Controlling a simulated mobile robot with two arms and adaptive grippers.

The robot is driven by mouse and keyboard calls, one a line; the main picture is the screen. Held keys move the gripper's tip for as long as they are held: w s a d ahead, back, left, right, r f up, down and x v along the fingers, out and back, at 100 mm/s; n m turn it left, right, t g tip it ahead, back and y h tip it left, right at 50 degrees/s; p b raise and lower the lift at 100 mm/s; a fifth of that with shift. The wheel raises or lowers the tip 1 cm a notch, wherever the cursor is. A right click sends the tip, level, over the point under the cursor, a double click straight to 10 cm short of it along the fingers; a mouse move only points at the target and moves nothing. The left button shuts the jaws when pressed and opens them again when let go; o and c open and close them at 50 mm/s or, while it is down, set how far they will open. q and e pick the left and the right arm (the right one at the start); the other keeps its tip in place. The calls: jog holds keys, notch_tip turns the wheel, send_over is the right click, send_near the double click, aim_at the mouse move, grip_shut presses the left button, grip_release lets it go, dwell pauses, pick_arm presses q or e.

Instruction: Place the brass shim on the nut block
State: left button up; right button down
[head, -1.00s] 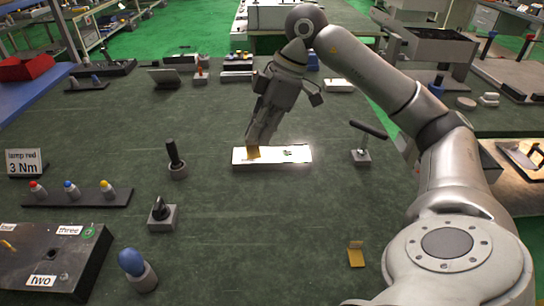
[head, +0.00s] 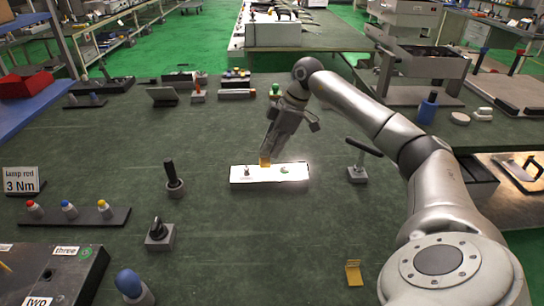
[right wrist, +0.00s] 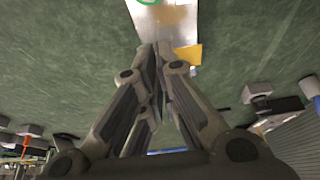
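A white, brightly lit block (head: 269,179), which I take to be the nut block, lies in the middle of the green table. A small grey stud and a green ring show on its top. My right gripper (head: 267,152) is over its back edge, pointing down. The gripper appears shut on a small brass piece (head: 265,162), the shim. In the right wrist view the brass piece (right wrist: 188,54) sticks out beside the fingertips (right wrist: 161,48), near the block's edge (right wrist: 165,25). Contact with the block cannot be told. My left gripper is not in view.
Another brass piece (head: 354,273) lies at the front right. A black-handled post (head: 173,180) stands left of the block and a lever stand (head: 357,173) right of it. A switch block (head: 160,236) is nearer. The table in front of the white block is clear.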

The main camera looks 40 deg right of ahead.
aim_at(272, 168)
jog(key=shift+w+d+f, duration=0.25)
jog(key=shift+f, duration=0.2)
jog(key=shift+d+f, duration=0.1)
jog(key=shift+f, duration=1.45)
jog(key=c, duration=1.6)
grip_release()
jog(key=shift+c, duration=0.2)
jog(key=v, duration=1.2)
jog(key=shift+r+p, duration=0.1)
jog(key=shift+p, duration=0.25)
